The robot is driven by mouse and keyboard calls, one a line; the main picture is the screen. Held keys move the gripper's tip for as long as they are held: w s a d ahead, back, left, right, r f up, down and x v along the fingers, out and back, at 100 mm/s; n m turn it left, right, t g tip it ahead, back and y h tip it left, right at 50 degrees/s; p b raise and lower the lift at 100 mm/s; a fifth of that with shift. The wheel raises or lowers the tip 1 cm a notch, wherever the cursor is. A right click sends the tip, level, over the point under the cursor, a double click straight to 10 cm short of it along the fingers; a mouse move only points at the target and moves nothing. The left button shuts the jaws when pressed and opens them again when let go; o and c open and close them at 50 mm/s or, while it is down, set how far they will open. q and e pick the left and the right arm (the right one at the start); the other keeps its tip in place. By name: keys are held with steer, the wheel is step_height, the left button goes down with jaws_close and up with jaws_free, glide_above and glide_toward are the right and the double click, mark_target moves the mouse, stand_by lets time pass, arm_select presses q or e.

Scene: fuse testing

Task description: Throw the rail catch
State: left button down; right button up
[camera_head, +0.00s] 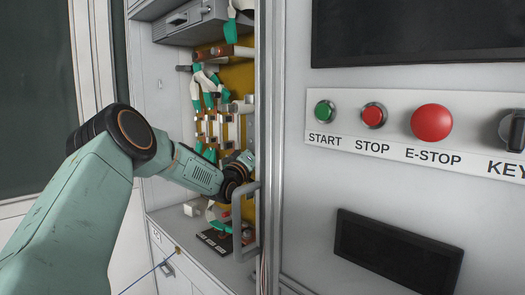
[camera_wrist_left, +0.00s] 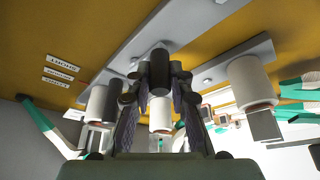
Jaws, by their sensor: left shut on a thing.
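My left gripper (camera_head: 245,163) reaches into the open cabinet, low beside its right edge, and its own wrist hides most of the fingers in the head view. In the left wrist view the two fingers (camera_wrist_left: 160,72) close around a dark grey cylindrical piece (camera_wrist_left: 159,78) near a grey metal rail (camera_wrist_left: 150,38). I cannot tell for certain whether this piece is the rail catch. A white cylinder (camera_wrist_left: 160,115) shows between the fingers farther down the picture. My right gripper is in neither view.
White cylinders with grey ends flank the fingers, one on the right (camera_wrist_left: 250,80). Teal-and-white cables (camera_head: 207,85) hang on the yellow back panel. A grey handle (camera_head: 248,220) stands close to my wrist. A panel with an E-STOP button (camera_head: 431,122) is at right.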

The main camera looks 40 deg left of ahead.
arm_select(q)
steer(key=shift+a+f+m, duration=0.1)
steer(key=shift+m, duration=0.3)
steer(key=shift+a+m+t+h+b, duration=0.3)
steer(key=shift+m+b, duration=0.2)
steer(key=shift+m, duration=0.3)
steer(key=shift+w+a+r+m+h, duration=0.1)
steer(key=shift+a+r+m+h, duration=0.45)
steer(key=shift+m+h, duration=1.55)
steer(key=shift+w+a+r+m+h, duration=0.1)
steer(key=shift+a+r+m+h, duration=0.5)
steer(key=shift+m, duration=2.85)
steer(key=shift+a+r+m+h, duration=0.45)
steer(key=shift+m+h, duration=1.05)
steer(key=shift+m, duration=1.25)
steer(key=shift+a+r+m+h, duration=0.2)
steer(key=shift+m+h, duration=0.1)
steer(key=shift+m, duration=0.4)
steer(key=c, duration=1.2)
jaws_free()
steer(key=shift+f, duration=0.1)
steer(key=shift+s+a, duration=0.1)
